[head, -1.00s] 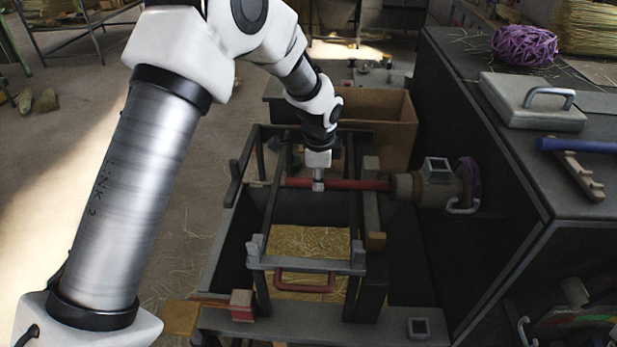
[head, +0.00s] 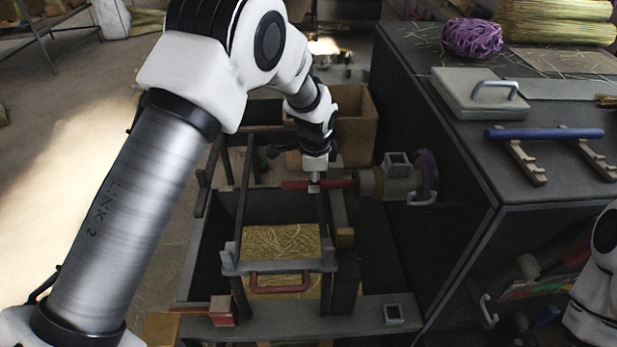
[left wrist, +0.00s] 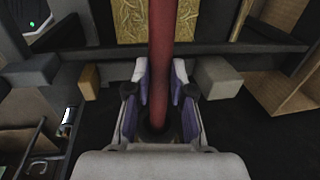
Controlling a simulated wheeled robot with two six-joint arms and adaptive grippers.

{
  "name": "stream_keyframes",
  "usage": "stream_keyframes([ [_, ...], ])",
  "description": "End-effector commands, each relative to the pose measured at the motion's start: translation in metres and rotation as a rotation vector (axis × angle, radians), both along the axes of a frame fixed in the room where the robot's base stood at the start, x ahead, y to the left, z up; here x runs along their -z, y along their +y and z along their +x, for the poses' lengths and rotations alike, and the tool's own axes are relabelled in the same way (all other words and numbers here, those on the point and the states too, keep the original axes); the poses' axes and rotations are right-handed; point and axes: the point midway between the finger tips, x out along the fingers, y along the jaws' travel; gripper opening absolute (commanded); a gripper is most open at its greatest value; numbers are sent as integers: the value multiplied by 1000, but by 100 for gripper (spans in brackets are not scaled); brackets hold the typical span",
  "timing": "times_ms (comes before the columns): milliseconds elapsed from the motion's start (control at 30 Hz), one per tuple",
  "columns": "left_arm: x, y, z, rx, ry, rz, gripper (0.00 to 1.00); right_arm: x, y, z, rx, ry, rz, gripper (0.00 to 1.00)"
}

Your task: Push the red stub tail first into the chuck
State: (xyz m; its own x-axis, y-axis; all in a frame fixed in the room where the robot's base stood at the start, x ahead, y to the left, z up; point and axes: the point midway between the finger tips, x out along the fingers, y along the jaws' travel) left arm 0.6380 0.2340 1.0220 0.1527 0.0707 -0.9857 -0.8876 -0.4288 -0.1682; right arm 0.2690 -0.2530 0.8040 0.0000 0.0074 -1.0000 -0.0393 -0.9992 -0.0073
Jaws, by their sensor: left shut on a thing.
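The red stub (head: 334,184) lies level across the top of the dark frame in the head view. Its right end meets the mouth of the chuck (head: 371,183); how deep it sits inside cannot be told. My left gripper (head: 315,187) comes down from above and is shut around the stub, a short way left of the chuck. In the left wrist view the stub (left wrist: 162,55) runs between the two fingers of my left gripper (left wrist: 162,92), and its lower end goes into shadow. My right gripper is out of view.
The dark frame (head: 230,268) with a red handle (head: 280,283) stands over straw (head: 283,240). A dark cabinet (head: 480,215) stands right of the chuck. A cardboard box (head: 357,130) stands behind.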

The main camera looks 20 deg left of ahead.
Motion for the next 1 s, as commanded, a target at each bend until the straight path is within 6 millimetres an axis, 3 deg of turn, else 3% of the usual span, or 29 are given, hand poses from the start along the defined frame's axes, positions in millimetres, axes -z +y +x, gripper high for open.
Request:
stream_keyframes([
  [367, -1, -1, 1, 0, 0, 0, 0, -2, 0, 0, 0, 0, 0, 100],
  [400, 0, -2, 1, 0, 0, 0, 29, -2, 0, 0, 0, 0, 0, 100],
  [467, 0, -1, 1, 0, 0, 0, 50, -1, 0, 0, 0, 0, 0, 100],
  [833, -4, -2, 0, 0, 0, 0, 51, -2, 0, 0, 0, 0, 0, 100],
  [1000, -33, -4, -4, 0, -3, 0, 51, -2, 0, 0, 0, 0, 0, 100],
])
